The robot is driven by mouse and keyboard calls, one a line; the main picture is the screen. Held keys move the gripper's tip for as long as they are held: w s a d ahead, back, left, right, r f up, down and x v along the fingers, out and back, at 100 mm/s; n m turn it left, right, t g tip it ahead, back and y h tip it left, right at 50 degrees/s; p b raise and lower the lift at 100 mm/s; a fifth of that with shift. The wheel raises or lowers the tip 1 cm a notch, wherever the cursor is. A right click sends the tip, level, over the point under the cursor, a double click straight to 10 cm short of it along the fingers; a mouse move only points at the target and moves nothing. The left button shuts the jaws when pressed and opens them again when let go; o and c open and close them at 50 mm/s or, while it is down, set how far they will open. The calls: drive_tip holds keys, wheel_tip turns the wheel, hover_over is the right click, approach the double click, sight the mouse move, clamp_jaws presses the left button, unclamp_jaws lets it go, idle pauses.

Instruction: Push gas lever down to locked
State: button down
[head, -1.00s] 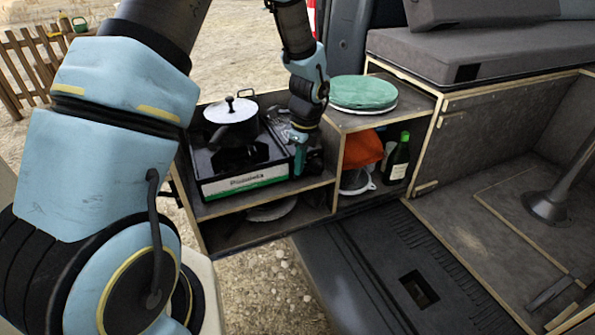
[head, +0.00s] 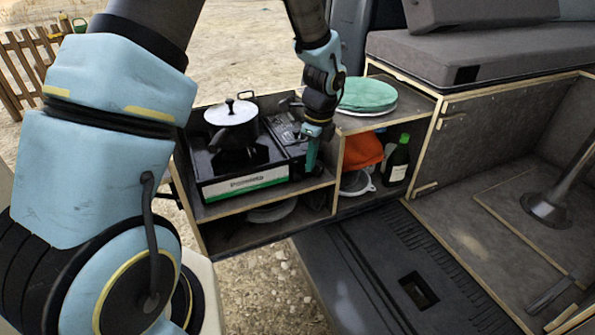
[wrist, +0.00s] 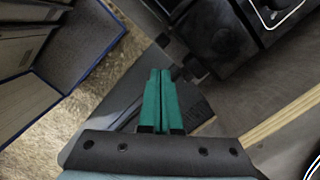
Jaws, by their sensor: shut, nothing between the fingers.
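The gas stove (head: 240,182) is black with a white and green label on its front. It stands in the left bay of the wooden box, and its dark body also shows at the upper right of the wrist view (wrist: 222,38). My gripper (head: 312,166) points down at the stove's front right end. Its teal fingers are shut together and empty in the wrist view (wrist: 160,74). A small dark part (wrist: 192,68) juts from the stove just right of the fingertips. I cannot tell whether this is the gas lever, or how the lever stands.
A lidded pot (head: 231,122) sits on the stove. The wooden divider (head: 338,172) is close to my gripper's right. Space before the stove is open.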

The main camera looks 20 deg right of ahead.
wheel_tip(320, 180, up, 9)
drive_tip(key=b, duration=0.1)
drive_tip(key=shift+s+d+f+b, duration=0.15)
drive_tip(key=shift+s+d+b, duration=0.15)
drive_tip(key=shift+s, duration=0.05)
